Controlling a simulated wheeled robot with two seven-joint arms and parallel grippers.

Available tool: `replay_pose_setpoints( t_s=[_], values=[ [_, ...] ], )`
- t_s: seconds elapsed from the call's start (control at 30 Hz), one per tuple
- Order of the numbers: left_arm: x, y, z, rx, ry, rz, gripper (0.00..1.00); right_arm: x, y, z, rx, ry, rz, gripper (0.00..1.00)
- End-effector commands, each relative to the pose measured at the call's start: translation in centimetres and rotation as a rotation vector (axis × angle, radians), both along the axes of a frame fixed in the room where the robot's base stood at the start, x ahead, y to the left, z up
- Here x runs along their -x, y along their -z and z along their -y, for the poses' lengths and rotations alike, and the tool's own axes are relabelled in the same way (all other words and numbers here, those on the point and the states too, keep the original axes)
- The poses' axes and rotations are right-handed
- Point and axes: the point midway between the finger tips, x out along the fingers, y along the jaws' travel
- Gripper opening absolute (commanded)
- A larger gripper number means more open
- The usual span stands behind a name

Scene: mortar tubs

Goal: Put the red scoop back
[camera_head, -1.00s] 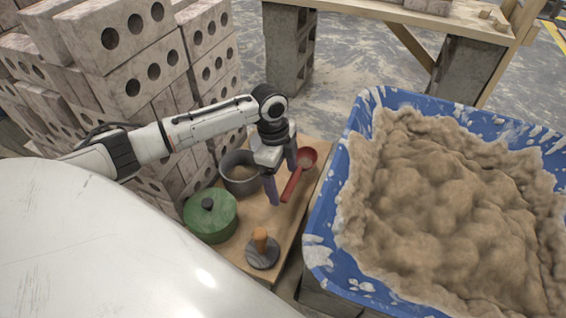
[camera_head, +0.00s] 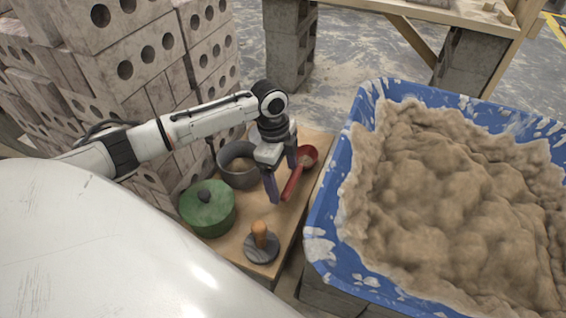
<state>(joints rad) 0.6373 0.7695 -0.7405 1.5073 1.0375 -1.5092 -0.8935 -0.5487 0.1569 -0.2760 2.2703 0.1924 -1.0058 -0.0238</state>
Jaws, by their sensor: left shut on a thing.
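The red scoop (camera_head: 293,183) is at the right side of the small wooden board (camera_head: 284,228). Its bowl (camera_head: 307,157) points away and holds something tan; its handle slants towards me. My left gripper (camera_head: 280,180) points down at the scoop's handle and is shut on it. The finger on the left hides part of the board. I cannot tell whether the scoop touches the board. My right gripper is not in view.
A grey pot (camera_head: 226,172) stands left of the gripper, with a green lidded pot (camera_head: 208,212) nearer. A wooden-knobbed grey disc (camera_head: 262,248) is at the front. A blue tub (camera_head: 333,187) of mortar stands right; stacked bricks (camera_head: 127,107) rise left.

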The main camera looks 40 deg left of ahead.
Motion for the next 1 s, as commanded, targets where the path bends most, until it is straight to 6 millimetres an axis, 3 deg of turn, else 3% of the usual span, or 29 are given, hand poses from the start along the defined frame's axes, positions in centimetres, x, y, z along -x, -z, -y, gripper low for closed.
replay_pose_setpoints(
  t_s=[0.67, 0.7, 0.8, 1.0],
  values=[
    [-0.03, 0.82, 0.0, 0.001, -0.001, 0.001, 0.34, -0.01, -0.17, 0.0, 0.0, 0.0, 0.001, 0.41],
    [-0.04, 0.85, -0.01, 0.001, -0.001, 0.001, 0.86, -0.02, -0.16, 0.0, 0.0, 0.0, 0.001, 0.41],
    [-0.03, 0.84, 0.0, 0.001, 0.0, 0.001, 1.0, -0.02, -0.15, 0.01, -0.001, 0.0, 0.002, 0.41],
    [0.03, 0.91, 0.0, 0.0, 0.0, -0.001, 1.0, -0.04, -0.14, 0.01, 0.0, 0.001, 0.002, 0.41]
  ],
)
